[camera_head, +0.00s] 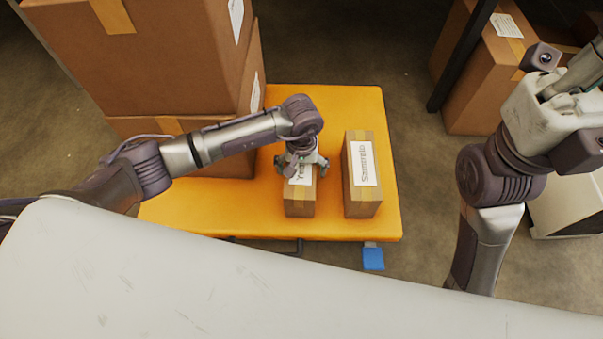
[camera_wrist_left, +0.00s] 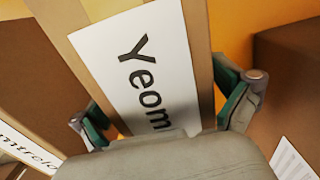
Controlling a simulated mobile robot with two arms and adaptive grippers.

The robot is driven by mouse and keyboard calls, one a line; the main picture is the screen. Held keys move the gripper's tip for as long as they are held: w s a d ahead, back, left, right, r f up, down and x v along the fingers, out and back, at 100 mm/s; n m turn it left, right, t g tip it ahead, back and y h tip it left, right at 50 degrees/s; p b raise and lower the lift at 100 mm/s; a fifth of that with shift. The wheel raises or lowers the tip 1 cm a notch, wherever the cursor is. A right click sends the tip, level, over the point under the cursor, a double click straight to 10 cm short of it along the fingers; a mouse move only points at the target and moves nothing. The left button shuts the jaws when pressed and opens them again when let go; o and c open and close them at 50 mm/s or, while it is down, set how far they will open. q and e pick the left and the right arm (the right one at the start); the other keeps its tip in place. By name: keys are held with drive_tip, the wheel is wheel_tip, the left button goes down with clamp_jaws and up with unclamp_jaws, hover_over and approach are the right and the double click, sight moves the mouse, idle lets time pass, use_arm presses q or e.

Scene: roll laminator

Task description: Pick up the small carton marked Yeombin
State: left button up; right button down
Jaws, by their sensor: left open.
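The small carton marked Yeombin (camera_head: 300,204) stands on the orange platform (camera_head: 270,228), its white label on top partly hidden by my left gripper (camera_head: 301,161). In the left wrist view the carton's label (camera_wrist_left: 138,68) reads "Yeom", the rest hidden by the gripper body. My left gripper (camera_wrist_left: 165,108) is open over the carton, with a green-padded finger at either side of it. I cannot tell whether the pads touch it. My right arm is at the right of the head view; its fingers do not show.
A second labelled carton (camera_head: 362,180) stands close to the right of the Yeombin carton. Large stacked boxes (camera_head: 160,60) fill the platform's left back. Another large box (camera_head: 478,80) stands on the floor at the back right. A blue pedal-like piece (camera_head: 373,259) juts from the platform's front.

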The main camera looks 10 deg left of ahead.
use_arm(q)
drive_tip(key=shift+c, duration=0.3)
drive_tip(key=c, duration=1.6)
drive_tip(key=shift+r, duration=0.1)
